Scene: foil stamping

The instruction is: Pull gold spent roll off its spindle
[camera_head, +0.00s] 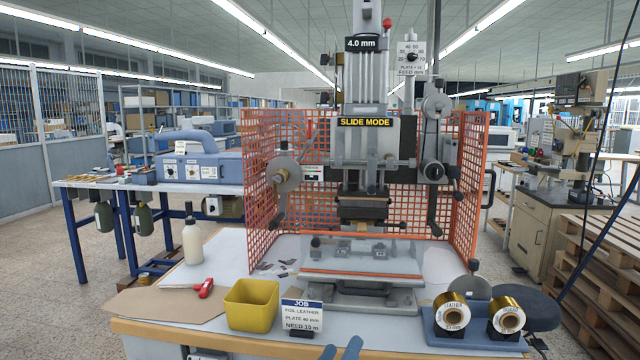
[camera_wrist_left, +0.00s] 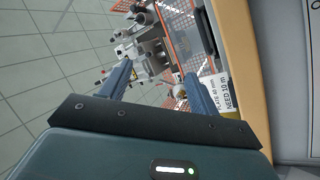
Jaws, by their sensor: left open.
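The stamping press (camera_head: 362,160) stands on the bench inside an orange mesh guard. A spindle with a grey round disc (camera_head: 283,175) sticks out at the press's left side. A small brownish core seems to sit at the disc's middle, but it is too small to identify as the gold spent roll. A second round spindle part (camera_head: 434,171) is at the press's right. My left gripper (camera_head: 341,351) shows only its blue fingertips at the bottom edge, far below and in front of the spindles. In the left wrist view its fingers (camera_wrist_left: 157,85) are apart with nothing between them. My right gripper is not visible.
Two gold foil rolls (camera_head: 452,316) (camera_head: 507,318) stand on a blue holder (camera_head: 470,341) at front right. The orange guard (camera_head: 262,150) surrounds the press's back and sides.

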